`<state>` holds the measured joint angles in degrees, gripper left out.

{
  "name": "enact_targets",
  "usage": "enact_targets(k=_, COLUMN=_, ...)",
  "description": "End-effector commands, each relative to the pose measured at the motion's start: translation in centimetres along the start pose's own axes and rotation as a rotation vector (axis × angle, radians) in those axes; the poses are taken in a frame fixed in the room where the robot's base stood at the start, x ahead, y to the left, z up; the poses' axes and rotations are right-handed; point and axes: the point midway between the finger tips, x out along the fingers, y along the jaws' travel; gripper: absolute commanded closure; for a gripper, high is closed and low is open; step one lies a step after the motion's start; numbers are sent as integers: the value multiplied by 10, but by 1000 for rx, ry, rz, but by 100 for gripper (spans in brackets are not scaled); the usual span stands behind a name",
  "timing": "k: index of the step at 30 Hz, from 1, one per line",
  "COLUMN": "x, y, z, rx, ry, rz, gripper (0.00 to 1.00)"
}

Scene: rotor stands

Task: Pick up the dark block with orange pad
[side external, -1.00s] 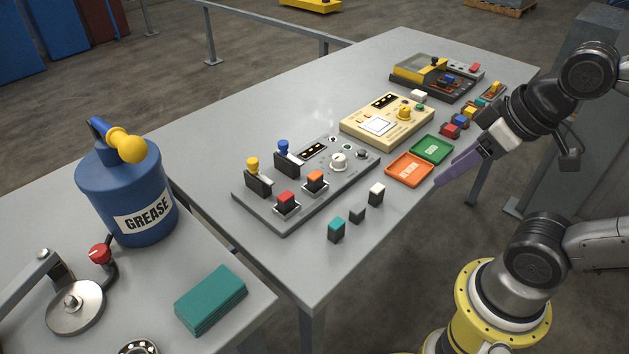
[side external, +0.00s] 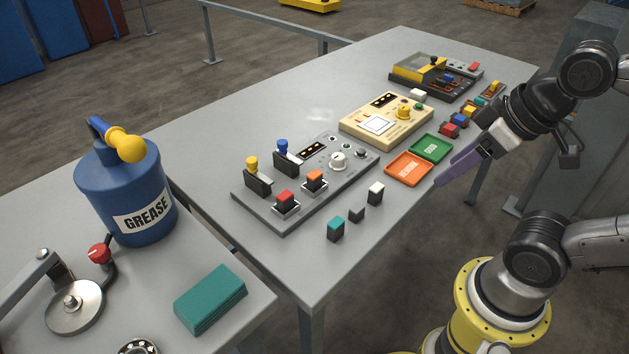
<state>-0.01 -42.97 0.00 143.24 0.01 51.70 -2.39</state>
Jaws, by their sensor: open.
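A dark block with an orange pad (side external: 315,180) sits upright on the grey control panel (side external: 262,208), to the right of a similar block with a red pad (side external: 286,201). My gripper (side external: 441,181) has purple fingers and is open and empty. It hangs at the right edge of the table, well to the right of the orange-padded block and apart from it. The fingers overlap in this view, so the gap between them is hard to see.
Loose blocks with teal (side external: 336,229), dark (side external: 357,214) and white (side external: 376,194) tops stand in front of the panel. Orange (side external: 409,169) and green (side external: 431,149) trays lie near my gripper. Yellow and blue levers (side external: 284,158) rise behind the orange-padded block.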

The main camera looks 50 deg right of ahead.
Motion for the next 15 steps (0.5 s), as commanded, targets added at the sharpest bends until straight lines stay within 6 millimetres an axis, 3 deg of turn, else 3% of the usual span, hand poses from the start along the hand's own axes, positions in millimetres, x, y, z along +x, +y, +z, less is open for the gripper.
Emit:
enact_targets(k=2, x=-1, y=0, z=2, rx=-86, ry=-13, rz=-1, gripper=38)
enact_targets(k=5, x=-14, y=0, z=-11, rx=-268, ry=0, rz=0, gripper=38)
enact_targets(k=10, x=-31, y=1, z=-64, rx=-663, ry=-45, rz=-21, gripper=38)
enact_targets(k=15, x=-23, y=0, z=-129, rx=-1042, ry=-125, rz=-88, gripper=38)
